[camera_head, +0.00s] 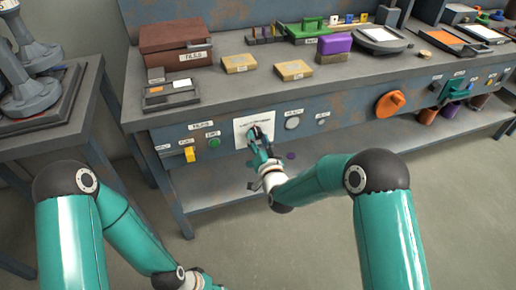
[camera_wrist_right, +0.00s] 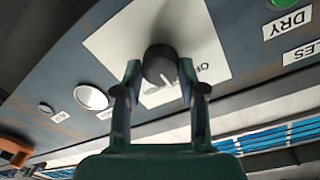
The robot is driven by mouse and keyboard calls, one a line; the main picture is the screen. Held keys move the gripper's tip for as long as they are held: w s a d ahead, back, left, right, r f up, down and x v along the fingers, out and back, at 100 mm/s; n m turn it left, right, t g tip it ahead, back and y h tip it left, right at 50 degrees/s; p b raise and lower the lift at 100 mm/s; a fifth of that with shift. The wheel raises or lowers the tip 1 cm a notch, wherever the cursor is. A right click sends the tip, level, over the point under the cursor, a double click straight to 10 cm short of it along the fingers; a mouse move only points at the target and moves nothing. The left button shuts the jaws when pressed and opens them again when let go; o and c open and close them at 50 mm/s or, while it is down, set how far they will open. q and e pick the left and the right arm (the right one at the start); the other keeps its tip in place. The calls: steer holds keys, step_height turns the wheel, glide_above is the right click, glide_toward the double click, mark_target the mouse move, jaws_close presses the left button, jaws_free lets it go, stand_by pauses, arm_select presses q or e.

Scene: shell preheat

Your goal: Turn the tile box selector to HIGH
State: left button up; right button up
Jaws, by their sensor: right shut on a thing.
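The tile box selector is a dark round knob (camera_wrist_right: 158,64) on a white plate (camera_wrist_right: 110,42) in the right wrist view. A pale mark shows at the knob's lower edge, and a partly cut label starting "OF" is to its right. The plate also shows on the bench's front panel in the head view (camera_head: 241,131). My right gripper (camera_wrist_right: 158,78) is shut on the knob, one finger on each side. In the head view, my right gripper (camera_head: 256,134) covers most of the knob. Which setting it points to cannot be read.
A green button (camera_head: 214,142) and yellow switch (camera_head: 190,154) are left of the plate; a pale round dial (camera_head: 292,123) is right. A brown box marked TILES (camera_head: 175,45) stands on the bench. Floor in front is clear.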

steer(key=m+b, duration=0.2)
steer(key=b, duration=0.1)
steer(key=m+b, duration=0.3)
steer(key=b, duration=0.1)
steer(key=m+b, duration=0.2)
steer(key=b, duration=0.1)
steer(key=shift+d+f+m, duration=0.2)
steer(key=shift+f+m, duration=0.05)
steer(key=shift+m, duration=0.05)
steer(key=shift+w+r+m+y+b, duration=0.15)
steer(key=shift+m+y+b, duration=0.25)
steer(key=shift+m+b, duration=0.7)
steer(key=shift+r, duration=0.1)
steer(key=shift+d, duration=0.1)
steer(key=o, duration=1.2)
steer(key=shift+c, duration=0.2)
steer(key=shift+s, duration=0.2)
steer(key=shift+s, duration=0.25)
steer(key=v, duration=1.1)
steer(key=shift+r, duration=0.2)
